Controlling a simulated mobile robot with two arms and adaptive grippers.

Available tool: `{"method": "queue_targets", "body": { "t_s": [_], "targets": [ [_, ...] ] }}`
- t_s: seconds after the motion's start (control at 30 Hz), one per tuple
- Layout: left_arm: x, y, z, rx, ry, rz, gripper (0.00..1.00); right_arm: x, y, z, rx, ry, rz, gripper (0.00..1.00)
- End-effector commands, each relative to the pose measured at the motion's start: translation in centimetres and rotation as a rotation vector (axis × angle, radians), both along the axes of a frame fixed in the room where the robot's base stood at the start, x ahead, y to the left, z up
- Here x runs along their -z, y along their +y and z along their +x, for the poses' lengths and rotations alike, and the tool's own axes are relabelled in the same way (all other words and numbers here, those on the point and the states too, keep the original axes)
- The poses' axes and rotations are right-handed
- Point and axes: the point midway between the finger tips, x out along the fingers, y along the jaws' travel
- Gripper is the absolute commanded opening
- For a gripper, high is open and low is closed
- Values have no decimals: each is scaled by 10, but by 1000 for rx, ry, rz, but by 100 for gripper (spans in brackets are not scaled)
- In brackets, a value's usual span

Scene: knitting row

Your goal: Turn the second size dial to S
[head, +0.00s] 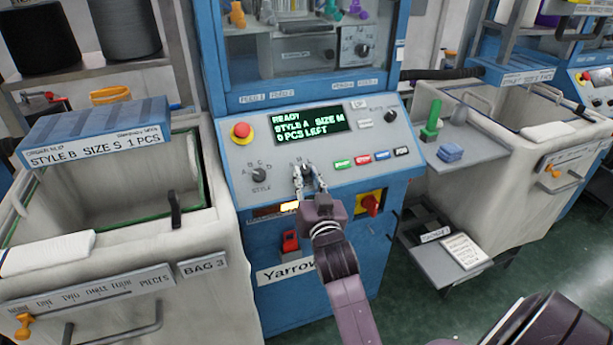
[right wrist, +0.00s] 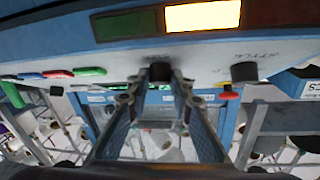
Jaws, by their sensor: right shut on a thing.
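The size dial (head: 307,171) is a small dark knob on the grey sloping control panel of the blue machine labelled Yarrow. My right gripper (head: 309,182) reaches it from below and is shut on it, hiding most of the knob and its letters. In the right wrist view, upside down, the dark knob (right wrist: 160,72) sits between the two fingertips (right wrist: 158,88). The display (head: 312,125) reads READY, STYLE A, SIZE M, 0 PCS LEFT. My left gripper is not in view.
The style dial (head: 259,174) is left of the size dial. A red emergency button (head: 241,131) is above it; several coloured buttons (head: 363,159) are to the right. A red-and-yellow switch (head: 370,204) is close to my right arm. Bins flank the machine.

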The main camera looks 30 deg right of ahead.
Motion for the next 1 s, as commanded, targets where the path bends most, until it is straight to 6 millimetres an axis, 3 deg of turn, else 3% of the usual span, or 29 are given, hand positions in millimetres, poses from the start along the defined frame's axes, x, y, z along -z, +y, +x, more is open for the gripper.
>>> {"method": "queue_targets", "body": {
  "t_s": [0.17,0.6,1.0],
  "targets": [
    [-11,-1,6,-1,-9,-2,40,-3,-2,-1,-42,9,-36,0],
    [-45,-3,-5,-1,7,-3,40,-5,-9,-1,-281,55,-225,0],
    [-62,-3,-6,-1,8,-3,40,-5,-14,-1,-498,91,-390,0]
  ]
}}
